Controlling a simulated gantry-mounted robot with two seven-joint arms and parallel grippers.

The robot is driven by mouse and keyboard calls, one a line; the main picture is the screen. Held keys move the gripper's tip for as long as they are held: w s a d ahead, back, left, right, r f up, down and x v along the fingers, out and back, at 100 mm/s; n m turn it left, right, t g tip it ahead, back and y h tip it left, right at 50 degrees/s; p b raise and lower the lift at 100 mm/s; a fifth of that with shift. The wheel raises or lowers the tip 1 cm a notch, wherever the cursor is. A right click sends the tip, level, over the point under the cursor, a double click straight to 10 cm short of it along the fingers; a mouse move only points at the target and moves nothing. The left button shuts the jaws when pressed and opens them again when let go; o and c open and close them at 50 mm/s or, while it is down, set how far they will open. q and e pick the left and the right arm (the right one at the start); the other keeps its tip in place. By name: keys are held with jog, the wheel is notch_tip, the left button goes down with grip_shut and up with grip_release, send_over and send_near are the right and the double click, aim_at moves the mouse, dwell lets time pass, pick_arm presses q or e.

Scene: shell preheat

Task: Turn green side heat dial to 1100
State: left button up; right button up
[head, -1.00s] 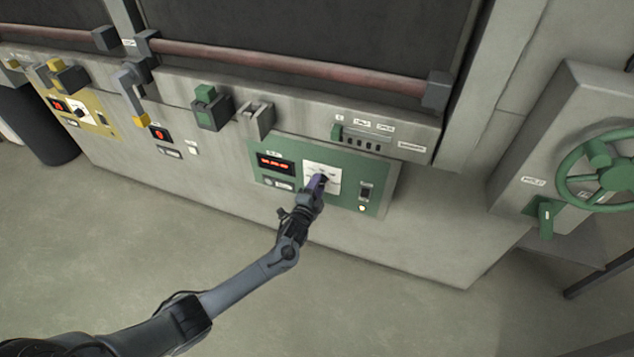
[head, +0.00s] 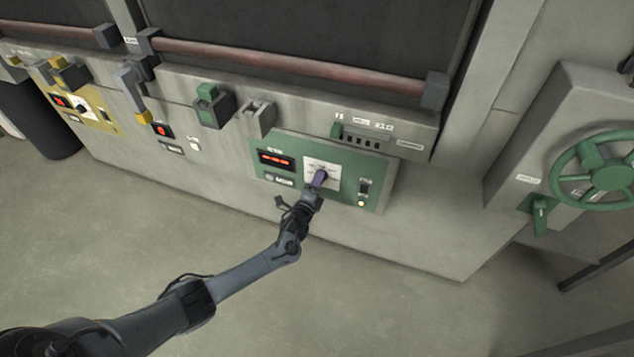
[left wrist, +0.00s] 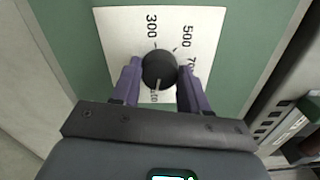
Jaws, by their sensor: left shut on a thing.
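The green side heat dial (left wrist: 158,69) is a round black knob on a white scale plate (left wrist: 112,22). In the left wrist view, 300 and 500 are readable and other numbers are partly hidden by my gripper. In the head view, the left gripper (head: 319,179) reaches the plate on the green panel (head: 340,198). My right gripper is not in view.
A red digital display (head: 276,160) is left of the dial; its digits are too blurred to read. A small switch (head: 364,188) is to the right. A yellow panel (head: 92,108) is at far left, and a green handwheel (head: 606,172) at right.

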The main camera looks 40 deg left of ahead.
pick_arm(q)
jog(key=o, duration=1.1)
jog(key=shift+c, duration=0.2)
jog(key=p+v, duration=0.4)
jog(key=v, duration=0.6)
jog(key=shift+s+d, duration=0.15)
jog(key=shift+s, duration=0.25)
